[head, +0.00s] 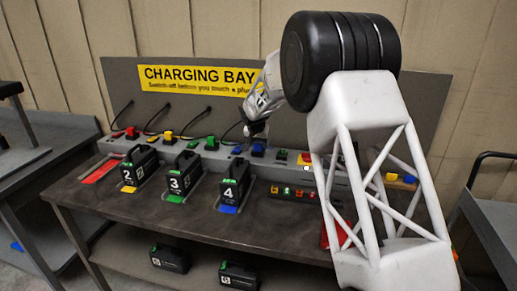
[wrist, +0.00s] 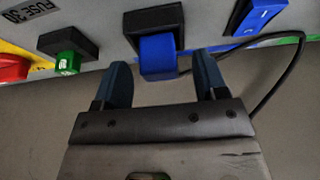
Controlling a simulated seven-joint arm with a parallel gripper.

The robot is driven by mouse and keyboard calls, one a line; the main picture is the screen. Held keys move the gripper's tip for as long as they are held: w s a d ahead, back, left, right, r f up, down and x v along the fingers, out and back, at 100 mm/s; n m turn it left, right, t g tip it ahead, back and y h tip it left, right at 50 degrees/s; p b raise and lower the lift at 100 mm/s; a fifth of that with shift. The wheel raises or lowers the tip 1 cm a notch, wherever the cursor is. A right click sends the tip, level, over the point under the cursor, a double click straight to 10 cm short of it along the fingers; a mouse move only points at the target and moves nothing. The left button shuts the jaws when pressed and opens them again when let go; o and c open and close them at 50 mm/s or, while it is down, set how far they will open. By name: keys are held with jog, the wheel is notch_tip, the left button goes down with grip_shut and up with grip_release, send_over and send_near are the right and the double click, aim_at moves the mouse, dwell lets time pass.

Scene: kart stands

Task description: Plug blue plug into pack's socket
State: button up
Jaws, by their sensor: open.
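The blue plug (head: 258,150) sits in a black holder on the grey strip along the back of the bench. In the wrist view the blue plug (wrist: 158,57) shows close up, with a black cable near it. My gripper (head: 256,130) is just above it in the head view. In the wrist view my gripper (wrist: 162,78) is open, one finger to each side of the plug's near end, with no clear contact. Black pack 4 (head: 233,183) stands on the bench by a blue mat (head: 228,209). I cannot make out its socket clearly.
Pack 3 (head: 183,178) and pack 2 (head: 138,167) stand to the left. A blue switch (wrist: 262,14) and a green button (wrist: 69,63) flank the plug in the wrist view. More packs (head: 239,275) lie on the lower shelf. The bench front (head: 140,212) is clear.

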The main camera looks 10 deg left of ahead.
aim_at(258, 143)
jog(key=shift+w+f, duration=0.15)
jog(key=shift+f, duration=0.2)
dwell(0.3)
jog(key=c, duration=1)
jog(key=shift+r, duration=0.1)
jog(key=shift+r, duration=1.75)
jog(key=s+d, duration=0.2)
jog(key=s, duration=0.3)
jog(key=s+d, duration=0.2)
jog(key=s, duration=0.2)
jog(key=s+d+r, duration=0.1)
jog(key=s+d, duration=0.1)
jog(key=s, duration=0.3)
jog(key=shift+s+d+r, duration=0.1)
jog(key=shift+s+d, duration=0.2)
